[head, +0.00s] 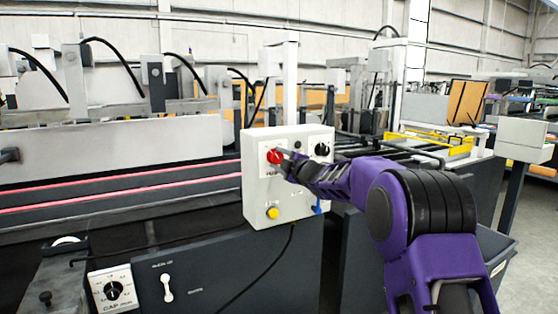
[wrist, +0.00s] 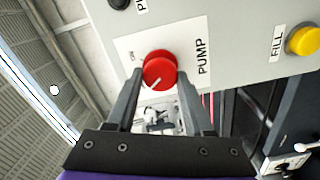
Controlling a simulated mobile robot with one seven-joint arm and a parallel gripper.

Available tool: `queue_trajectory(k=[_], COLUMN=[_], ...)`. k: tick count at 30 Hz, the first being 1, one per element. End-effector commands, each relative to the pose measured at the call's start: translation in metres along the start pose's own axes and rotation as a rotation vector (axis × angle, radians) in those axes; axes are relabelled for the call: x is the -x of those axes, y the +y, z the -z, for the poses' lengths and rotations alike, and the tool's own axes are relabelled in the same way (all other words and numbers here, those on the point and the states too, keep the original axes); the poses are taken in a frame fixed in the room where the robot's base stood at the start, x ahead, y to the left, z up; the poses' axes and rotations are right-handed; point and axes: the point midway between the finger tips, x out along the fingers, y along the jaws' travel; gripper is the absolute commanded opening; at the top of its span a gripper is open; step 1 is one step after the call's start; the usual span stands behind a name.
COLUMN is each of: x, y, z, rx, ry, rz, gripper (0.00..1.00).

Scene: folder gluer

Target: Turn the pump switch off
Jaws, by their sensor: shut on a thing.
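The pump switch is a round red knob (head: 274,156) at the upper left of the white control box (head: 258,190). In the wrist view the red knob (wrist: 159,67) sits on a white plate marked PUMP, with a small ON mark at its upper left. A white line on the knob points to the lower left in that view. My gripper (head: 286,162) reaches the knob from the right. In the wrist view my gripper (wrist: 160,78) has one finger on each side of the knob and is shut on it. The fingertips hide part of the plate.
The box also carries a black knob (head: 322,150), a yellow button (head: 272,213) marked FILL in the wrist view, and a blue lever (head: 318,207). A cable hangs below it. A CAP dial (head: 113,289) and a white toggle (head: 167,288) are on the machine at lower left.

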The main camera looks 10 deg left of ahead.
Motion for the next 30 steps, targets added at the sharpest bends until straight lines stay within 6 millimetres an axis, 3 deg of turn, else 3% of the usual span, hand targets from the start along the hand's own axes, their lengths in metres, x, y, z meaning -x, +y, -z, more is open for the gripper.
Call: queue_trajectory(k=[5,6,10,22,30], x=[0.000,0.000,0.000,0.004,0.042], y=[0.000,0.000,0.000,0.001,0.001], z=[0.000,0.000,0.000,0.000,0.000], rx=[0.002,0.002,0.001,0.000,0.000], ry=[0.000,0.000,0.000,-0.001,-0.002], rz=[0.001,0.001,0.001,0.001,0.000], gripper=[0.00,0.57,0.81,0.81,0.81])
